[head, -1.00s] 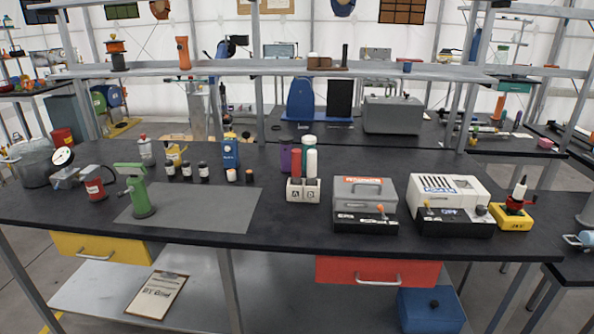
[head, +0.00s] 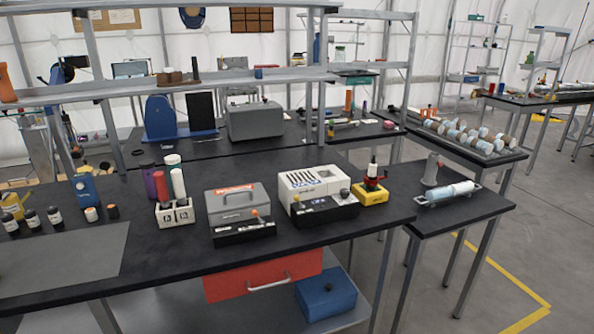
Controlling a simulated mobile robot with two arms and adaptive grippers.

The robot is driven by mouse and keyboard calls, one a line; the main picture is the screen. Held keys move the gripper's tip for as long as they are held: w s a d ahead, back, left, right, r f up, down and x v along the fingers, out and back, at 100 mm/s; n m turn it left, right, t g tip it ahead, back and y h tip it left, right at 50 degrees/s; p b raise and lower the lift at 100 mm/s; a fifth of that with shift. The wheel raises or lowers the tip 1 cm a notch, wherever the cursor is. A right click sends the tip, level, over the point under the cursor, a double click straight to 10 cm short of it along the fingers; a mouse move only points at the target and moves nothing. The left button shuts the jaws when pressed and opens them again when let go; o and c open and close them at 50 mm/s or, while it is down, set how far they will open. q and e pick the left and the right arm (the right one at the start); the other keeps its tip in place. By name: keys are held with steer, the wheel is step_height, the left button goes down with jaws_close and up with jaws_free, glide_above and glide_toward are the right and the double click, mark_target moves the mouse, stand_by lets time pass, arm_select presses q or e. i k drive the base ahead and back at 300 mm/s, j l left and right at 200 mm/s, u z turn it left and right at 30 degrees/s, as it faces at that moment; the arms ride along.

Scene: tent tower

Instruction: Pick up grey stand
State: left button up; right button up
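A grey upright piece (head: 432,169), which looks like the grey stand, is on the small dark side table (head: 405,199) at the right. It has a wide rounded base and a narrower top. A light blue and white cylinder (head: 449,191) lies in front of it on a low metal holder; I cannot tell whether they touch. Neither of my grippers is in view.
The main black bench (head: 160,250) holds a grey case (head: 232,203), a white unit (head: 312,184) and a yellow block (head: 370,192) near its right end. Open floor (head: 545,230) with yellow lines is at the right. Another table (head: 500,160) with several cylinders stands behind.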

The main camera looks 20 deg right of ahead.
mark_target(433, 158)
steer(key=z, duration=1.45)
steer(key=i+l+z, duration=0.45)
steer(key=i+z, duration=0.15)
steer(key=i, duration=0.25)
steer(key=i+l+z, duration=0.15)
steer(key=i, duration=0.7)
steer(key=i+l+z, duration=0.15)
steer(key=i, duration=0.7)
steer(key=i+u, duration=0.25)
steer(key=u, duration=0.15)
steer(key=i+l+u, duration=0.2)
steer(key=u, duration=0.2)
steer(key=i+l+u, duration=0.2)
steer(key=u, duration=0.2)
steer(key=i+l+u, duration=0.4)
steer(key=k+j, duration=0.05)
steer(key=j, duration=0.05)
